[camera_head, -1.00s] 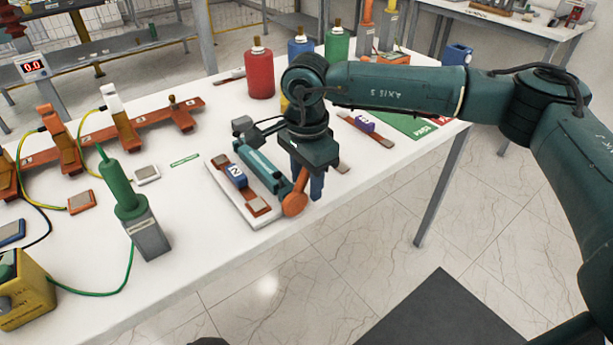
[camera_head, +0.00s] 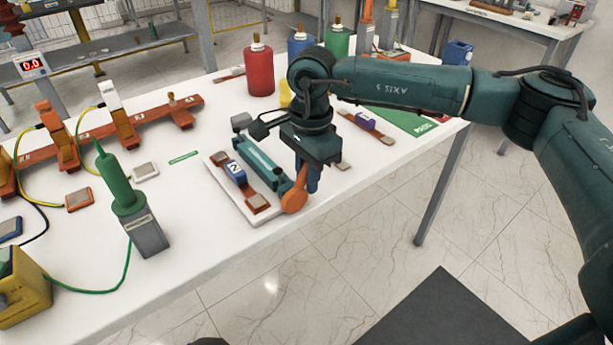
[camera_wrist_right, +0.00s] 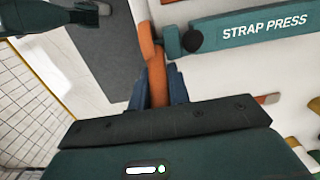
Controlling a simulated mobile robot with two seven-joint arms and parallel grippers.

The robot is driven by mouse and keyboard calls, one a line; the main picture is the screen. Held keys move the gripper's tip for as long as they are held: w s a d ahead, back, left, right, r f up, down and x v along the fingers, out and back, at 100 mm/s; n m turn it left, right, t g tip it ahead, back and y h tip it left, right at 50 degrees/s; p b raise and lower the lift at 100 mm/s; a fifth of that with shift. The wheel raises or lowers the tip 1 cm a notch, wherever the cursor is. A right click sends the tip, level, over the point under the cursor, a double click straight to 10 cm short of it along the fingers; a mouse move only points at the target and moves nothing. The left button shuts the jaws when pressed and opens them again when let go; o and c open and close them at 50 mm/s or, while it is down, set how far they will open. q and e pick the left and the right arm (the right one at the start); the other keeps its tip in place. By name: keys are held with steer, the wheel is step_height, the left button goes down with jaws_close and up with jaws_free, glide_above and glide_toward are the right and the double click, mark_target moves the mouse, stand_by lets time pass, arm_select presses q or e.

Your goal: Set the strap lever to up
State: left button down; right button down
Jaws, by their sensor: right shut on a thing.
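The strap lever (camera_head: 294,200) is orange, with a rounded end, at the near end of the teal strap press (camera_head: 262,163) on its white base. It points towards the table's front edge. My right gripper (camera_head: 310,178) comes down over the lever from above. In the right wrist view, the orange lever (camera_wrist_right: 150,48) runs between the blue fingers of the right gripper (camera_wrist_right: 157,88), which are closed on it. The teal bar marked STRAP PRESS (camera_wrist_right: 250,30) lies to the right there. My left gripper is not in view.
A blue block marked 2 (camera_head: 235,172) sits on a brown strap beside the press. A green-topped probe (camera_head: 125,195) stands to the left. Red (camera_head: 259,72), blue and green bottles stand behind. Floor lies open beyond the table's front edge.

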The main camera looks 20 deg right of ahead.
steer(key=c, duration=1.3)
jaws_free()
steer(key=shift+r, duration=0.1)
steer(key=r, duration=0.8)
steer(key=d+r, duration=0.1)
steer(key=r, duration=0.4)
steer(key=shift+w+b, duration=0.15)
steer(key=shift+b, duration=0.2)
steer(key=shift+a+f, duration=0.1)
